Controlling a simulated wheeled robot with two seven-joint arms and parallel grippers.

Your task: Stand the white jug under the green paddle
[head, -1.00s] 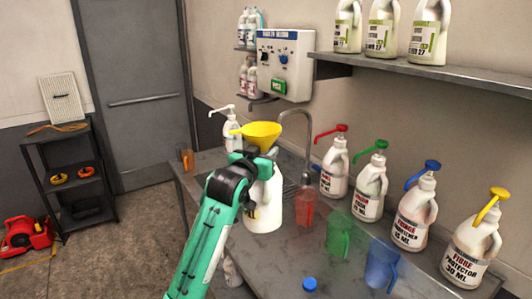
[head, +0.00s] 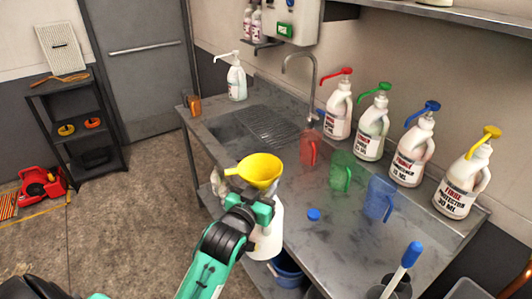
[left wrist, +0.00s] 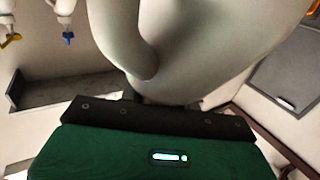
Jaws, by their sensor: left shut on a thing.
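The white jug (head: 266,240) is held upright by my left gripper (head: 256,207), which is shut on it; a yellow funnel (head: 259,170) sits in its mouth. In the head view the jug overlaps the bench's front edge; I cannot tell its height. In the left wrist view the jug (left wrist: 215,35) and its handle fill the top, just beyond the gripper (left wrist: 160,103). The green paddle (head: 285,31) is on the underside of the wall dispenser (head: 298,12) at the back, well apart from the jug. My right gripper is not in view.
The steel bench (head: 300,240) has a sink grid (head: 265,126) and a tap (head: 300,65). Several pump bottles line the wall side; red, green and blue measuring jugs (head: 342,170) stand before them. A blue cap (head: 313,214) lies near the front. A bucket (head: 287,272) is below.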

